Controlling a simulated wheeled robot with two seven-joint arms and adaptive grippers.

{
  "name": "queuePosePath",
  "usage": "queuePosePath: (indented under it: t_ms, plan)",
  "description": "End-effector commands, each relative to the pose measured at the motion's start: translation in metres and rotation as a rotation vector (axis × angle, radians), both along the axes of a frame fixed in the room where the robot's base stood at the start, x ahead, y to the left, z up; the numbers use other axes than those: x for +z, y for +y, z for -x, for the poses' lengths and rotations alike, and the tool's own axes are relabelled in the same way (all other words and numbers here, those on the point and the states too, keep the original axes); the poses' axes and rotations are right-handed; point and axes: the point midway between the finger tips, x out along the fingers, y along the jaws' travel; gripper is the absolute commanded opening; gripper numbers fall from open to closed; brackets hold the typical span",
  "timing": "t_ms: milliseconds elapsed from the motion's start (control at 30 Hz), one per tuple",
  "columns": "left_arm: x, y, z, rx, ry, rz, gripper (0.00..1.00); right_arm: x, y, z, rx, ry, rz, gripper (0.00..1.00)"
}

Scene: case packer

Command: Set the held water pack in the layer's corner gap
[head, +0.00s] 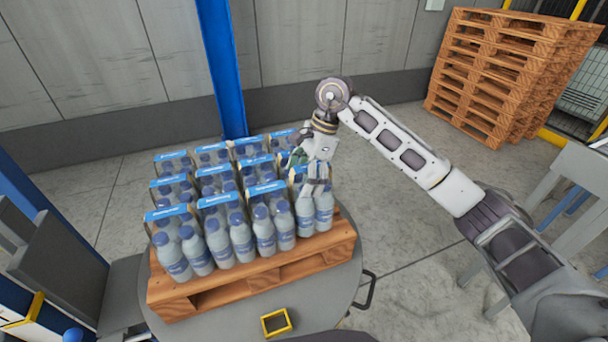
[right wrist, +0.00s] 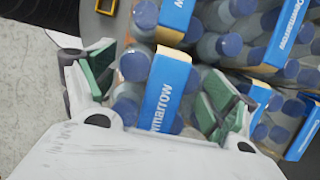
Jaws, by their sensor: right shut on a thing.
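The held water pack (head: 323,207), clear bottles with blue caps under a blue carton strip, is at the front right corner of the layer. My right gripper (head: 316,182) is shut on it from above. In the right wrist view the green-padded fingers of this gripper (right wrist: 160,85) stand on both sides of the pack's blue strip (right wrist: 167,92). The other packs (head: 232,232) stand upright in rows on the wooden pallet (head: 250,275). The held pack is close beside its left neighbour. I cannot tell whether its base rests on the pallet. My left gripper is not in view.
The pallet sits on a round grey table (head: 335,290) with a yellow-edged square (head: 276,321) at its front. A blue post (head: 220,70) rises behind the layer. Stacked empty pallets (head: 505,70) stand at the back right.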

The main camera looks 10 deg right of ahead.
Motion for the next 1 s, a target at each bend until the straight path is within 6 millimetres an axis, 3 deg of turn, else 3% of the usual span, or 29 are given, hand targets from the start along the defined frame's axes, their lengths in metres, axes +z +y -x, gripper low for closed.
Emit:
queuePosePath:
  t_ms: [233, 267, 533, 567, 667, 700, 800, 1000]
  plan:
    - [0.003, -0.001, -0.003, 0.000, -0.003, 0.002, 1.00, -0.019, 0.000, 0.000, 0.000, -0.002, -0.002, 0.36]
    - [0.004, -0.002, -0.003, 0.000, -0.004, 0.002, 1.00, -0.021, 0.000, 0.000, 0.000, -0.002, -0.002, 0.29]
    - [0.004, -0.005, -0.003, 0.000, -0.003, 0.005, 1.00, -0.031, 0.000, 0.000, -0.001, 0.000, 0.001, 0.29]
    - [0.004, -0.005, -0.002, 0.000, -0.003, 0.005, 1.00, -0.031, 0.000, 0.000, -0.001, 0.000, 0.000, 0.21]
    - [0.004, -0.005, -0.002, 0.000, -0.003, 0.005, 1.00, -0.031, 0.000, 0.000, 0.000, -0.001, 0.000, 0.21]
    - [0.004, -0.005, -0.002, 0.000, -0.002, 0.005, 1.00, -0.033, 0.000, 0.000, -0.001, 0.002, 0.002, 0.90]
    - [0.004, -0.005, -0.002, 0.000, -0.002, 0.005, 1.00, -0.032, 0.000, 0.000, -0.002, 0.001, 0.002, 1.00]
    - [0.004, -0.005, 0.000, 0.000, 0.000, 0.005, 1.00, -0.030, 0.000, -0.001, -0.002, -0.002, 0.001, 1.00]
